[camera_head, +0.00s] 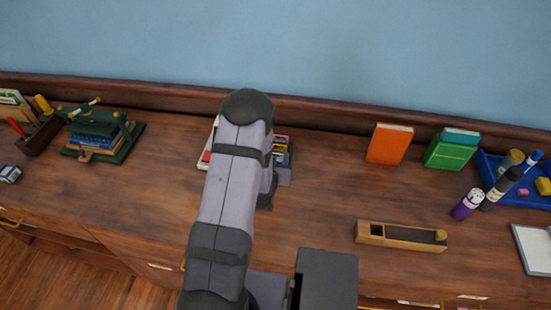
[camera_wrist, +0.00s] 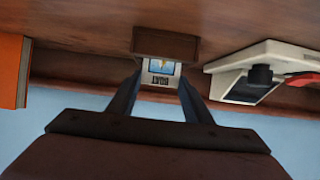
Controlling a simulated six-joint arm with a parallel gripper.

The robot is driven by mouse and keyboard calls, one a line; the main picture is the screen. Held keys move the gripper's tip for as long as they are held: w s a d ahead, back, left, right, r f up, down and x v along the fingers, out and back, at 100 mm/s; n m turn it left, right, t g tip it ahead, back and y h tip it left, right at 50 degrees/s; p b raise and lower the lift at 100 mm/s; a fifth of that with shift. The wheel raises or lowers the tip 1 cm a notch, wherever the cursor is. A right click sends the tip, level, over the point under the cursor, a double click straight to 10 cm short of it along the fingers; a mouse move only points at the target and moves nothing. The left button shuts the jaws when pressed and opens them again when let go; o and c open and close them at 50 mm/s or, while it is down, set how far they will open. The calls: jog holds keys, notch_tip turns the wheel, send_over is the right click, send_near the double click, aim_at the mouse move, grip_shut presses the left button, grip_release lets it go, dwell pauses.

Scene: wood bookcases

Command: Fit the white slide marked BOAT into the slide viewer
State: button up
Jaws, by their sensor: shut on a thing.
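My gripper (camera_wrist: 161,76) is shut on the white slide marked BOAT (camera_wrist: 161,82) in the wrist view, where the picture is upside down. The slide has a small blue picture and its lettering faces the camera. A brown block (camera_wrist: 165,43) lies just beyond the slide; I cannot tell whether they touch. A cream device with a dark panel, black knob and red part, apparently the slide viewer (camera_wrist: 290,54), stands to the right. In the head view my arm hides most of the gripper, and a white and red edge (camera_head: 209,146) shows left of the arm.
An orange book (camera_head: 390,143) and a green box (camera_head: 451,151) stand to the right. A blue tray (camera_head: 488,166), marker pens and a wooden plane (camera_head: 401,236) lie farther right and in front. A green press (camera_head: 104,139) stands at left. The shelf top left of my arm is mostly clear.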

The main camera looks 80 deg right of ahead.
jog(key=shift+r+b, duration=0.8)
jog(key=shift+r, duration=3.8)
jog(key=w+n+t+p, duration=0.35)
jog(key=w+p, duration=0.35)
jog(key=w, duration=1)
jog(key=w+d+r+m+g, duration=0.3)
jog(key=d+r, duration=0.2)
jog(key=d, duration=0.6)
jog(key=shift+d+p, duration=0.15)
jog(key=shift+p, duration=0.3)
jog(key=shift+m+g, duration=0.25)
notch_tip(320, 180, down, 10)
jog(key=b, duration=0.8)
jog(key=shift+f, duration=0.1)
